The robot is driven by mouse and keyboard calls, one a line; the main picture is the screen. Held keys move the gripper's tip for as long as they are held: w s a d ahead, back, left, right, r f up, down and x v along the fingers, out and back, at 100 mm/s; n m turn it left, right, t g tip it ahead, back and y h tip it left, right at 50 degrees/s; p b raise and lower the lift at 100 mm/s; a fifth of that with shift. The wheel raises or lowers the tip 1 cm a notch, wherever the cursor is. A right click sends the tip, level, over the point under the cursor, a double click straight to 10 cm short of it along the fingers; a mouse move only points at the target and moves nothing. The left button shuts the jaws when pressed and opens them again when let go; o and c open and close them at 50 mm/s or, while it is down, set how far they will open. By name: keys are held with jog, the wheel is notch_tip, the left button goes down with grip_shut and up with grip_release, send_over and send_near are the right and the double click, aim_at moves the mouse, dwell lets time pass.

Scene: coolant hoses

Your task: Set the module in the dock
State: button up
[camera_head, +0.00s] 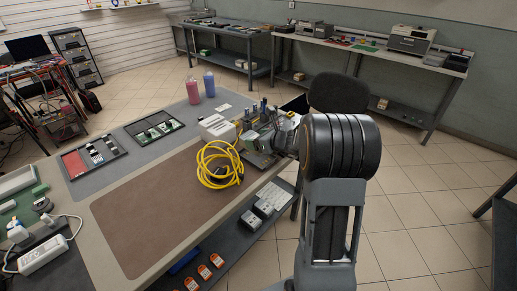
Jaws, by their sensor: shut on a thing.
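My gripper (262,135) is at the right edge of the workbench, beyond the coiled yellow cable. It is small in view and partly covered by my own wrist and arm. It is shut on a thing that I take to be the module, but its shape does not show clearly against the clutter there. A dark grey flat piece (261,159) lies just below the gripper at the bench edge; it may be part of the dock, but I cannot tell. Whether the held thing touches it is hidden.
The yellow cable coil (206,171) lies close to the left of my gripper. White boxes (216,127) stand behind it. Pink (193,91) and blue (209,85) bottles stand farther back. The brown mat (150,205) is mostly clear. A chair (338,93) is beyond my arm.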

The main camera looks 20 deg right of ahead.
jog(key=shift+w+d+f, duration=0.4)
jog(key=shift+w+f, duration=0.2)
jog(key=shift+f, duration=0.25)
jog(key=shift+w+d+f, duration=0.35)
jog(key=shift+w+f, duration=0.2)
jog(key=shift+f, duration=1.8)
jog(key=shift+b, duration=0.3)
jog(key=shift+f+b, duration=0.4)
jog(key=o, duration=1.2)
jog(key=shift+r, duration=0.1)
